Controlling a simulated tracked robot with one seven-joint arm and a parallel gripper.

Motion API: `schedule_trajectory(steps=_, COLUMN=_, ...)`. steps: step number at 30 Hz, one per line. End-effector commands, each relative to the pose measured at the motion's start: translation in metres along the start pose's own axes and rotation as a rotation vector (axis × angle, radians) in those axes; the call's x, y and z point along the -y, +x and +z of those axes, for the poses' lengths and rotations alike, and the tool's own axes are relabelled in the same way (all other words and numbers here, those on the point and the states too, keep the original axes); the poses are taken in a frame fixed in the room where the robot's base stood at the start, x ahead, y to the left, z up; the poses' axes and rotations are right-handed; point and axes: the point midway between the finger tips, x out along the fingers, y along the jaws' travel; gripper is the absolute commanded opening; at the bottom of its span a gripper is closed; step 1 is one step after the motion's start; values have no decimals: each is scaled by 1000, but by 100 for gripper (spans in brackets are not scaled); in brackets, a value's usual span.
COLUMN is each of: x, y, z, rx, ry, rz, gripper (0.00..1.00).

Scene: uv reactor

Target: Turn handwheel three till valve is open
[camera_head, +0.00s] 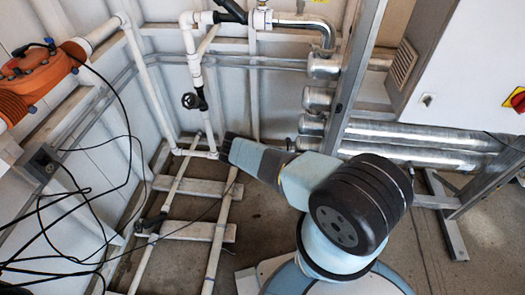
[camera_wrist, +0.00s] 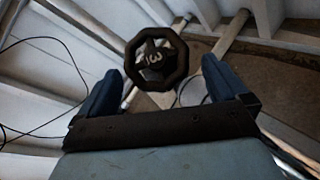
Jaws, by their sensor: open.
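A black handwheel marked 3 (camera_wrist: 157,58) shows in the wrist view, just beyond and between my two fingertips. My gripper (camera_wrist: 158,78) is open, with one blue finger on each side below the wheel, and it holds nothing. In the head view a black handwheel (camera_head: 191,101) sits on the white vertical pipe, up and left of my gripper (camera_head: 228,144). Another dark valve wheel (camera_head: 150,222) is low on the floor pipes. The number on either wheel cannot be read in the head view. The valve's inner state cannot be seen.
White pipes (camera_head: 137,70) run along the wall and floor. An orange device (camera_head: 40,75) and loose black cables (camera_head: 75,205) are at left. Silver pipes (camera_head: 425,136) and a grey cabinet (camera_head: 470,65) are at right. Some floor (camera_head: 265,215) is bare.

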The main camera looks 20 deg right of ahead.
Motion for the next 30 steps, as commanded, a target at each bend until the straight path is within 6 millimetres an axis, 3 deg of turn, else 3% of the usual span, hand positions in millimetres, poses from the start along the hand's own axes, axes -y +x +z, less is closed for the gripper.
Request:
schedule_trajectory(steps=6, x=1, y=-34, z=-1, rx=-2, ry=1, rz=-2, gripper=100)
schedule_trajectory(steps=13, x=1, y=-52, z=-1, rx=-2, ry=2, rz=0, gripper=100)
schedule_trajectory(steps=25, x=1, y=-52, z=1, rx=2, ry=5, rz=-3, gripper=100)
schedule_trajectory(steps=30, x=-1, y=-38, z=18, rx=30, ry=37, rz=-38, gripper=100)
